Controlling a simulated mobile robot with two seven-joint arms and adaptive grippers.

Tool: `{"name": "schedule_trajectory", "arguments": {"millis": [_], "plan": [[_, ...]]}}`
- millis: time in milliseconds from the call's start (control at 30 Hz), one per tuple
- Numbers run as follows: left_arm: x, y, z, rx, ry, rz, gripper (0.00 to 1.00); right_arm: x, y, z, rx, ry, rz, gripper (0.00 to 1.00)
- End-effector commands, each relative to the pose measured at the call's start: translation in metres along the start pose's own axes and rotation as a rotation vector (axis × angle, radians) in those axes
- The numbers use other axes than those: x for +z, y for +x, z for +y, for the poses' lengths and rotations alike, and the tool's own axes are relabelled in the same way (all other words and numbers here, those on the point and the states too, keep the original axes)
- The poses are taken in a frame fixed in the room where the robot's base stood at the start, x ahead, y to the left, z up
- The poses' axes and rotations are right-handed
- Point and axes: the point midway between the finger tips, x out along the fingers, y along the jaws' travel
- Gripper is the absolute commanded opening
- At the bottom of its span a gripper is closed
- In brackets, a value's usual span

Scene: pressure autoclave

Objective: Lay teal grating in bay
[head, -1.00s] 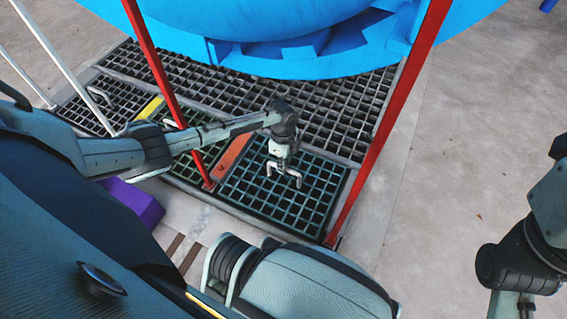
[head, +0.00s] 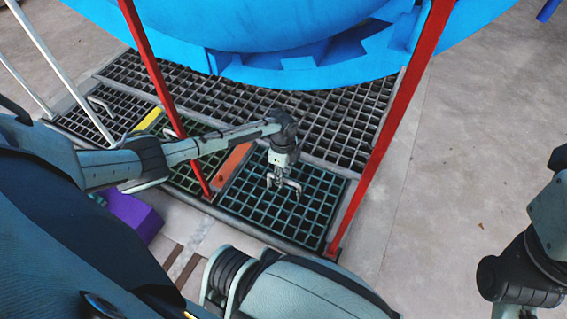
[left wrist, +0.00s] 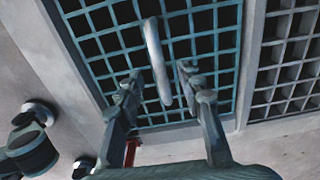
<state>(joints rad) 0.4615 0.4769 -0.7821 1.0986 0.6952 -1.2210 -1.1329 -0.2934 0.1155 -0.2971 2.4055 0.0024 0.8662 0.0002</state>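The teal grating (head: 313,205) lies in the floor frame at the front right, beside the orange strip, and looks flat there. It fills most of the left wrist view (left wrist: 105,40). A pale bar handle (left wrist: 156,60) stands on the grating. My left gripper (head: 284,186) is over the middle of the grating, pointing down. In the left wrist view my left gripper (left wrist: 158,82) has its fingers apart, one on each side of the handle, with gaps visible. My right arm shows at the right edge of the head view; its fingers are out of frame.
Red posts (head: 392,125) rise at the grating's right and left. A blue vessel (head: 300,50) stands behind, over dark grating (head: 340,125). An orange strip (head: 233,165), a yellow strip (head: 148,119) and a purple block (head: 133,212) lie to the left. Concrete floor at right is clear.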

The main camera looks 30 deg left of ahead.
Motion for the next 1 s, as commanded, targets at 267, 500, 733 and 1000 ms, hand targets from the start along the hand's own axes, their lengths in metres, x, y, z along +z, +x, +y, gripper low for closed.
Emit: {"name": "schedule_trajectory", "arguments": {"millis": [267, 500, 733, 1000], "plan": [[0.0, -0.059, -0.002, -0.006, 0.002, 0.001, 0.37, 0.0, 0.0, 0.0, 0.0, 0.0, 0.0, 0.33], [0.0, -0.099, -0.002, -0.004, 0.0, 0.001, 0.37, 0.0, 0.0, 0.0, 0.0, 0.0, 0.0, 0.33], [0.0, -0.111, -0.001, -0.004, 0.0, 0.001, 0.37, 0.0, 0.0, 0.0, 0.0, 0.0, 0.0, 0.33], [-0.001, -0.111, -0.002, -0.004, -0.001, 0.001, 0.37, 0.0, 0.0, 0.0, 0.0, 0.0, 0.0, 0.33]]}}
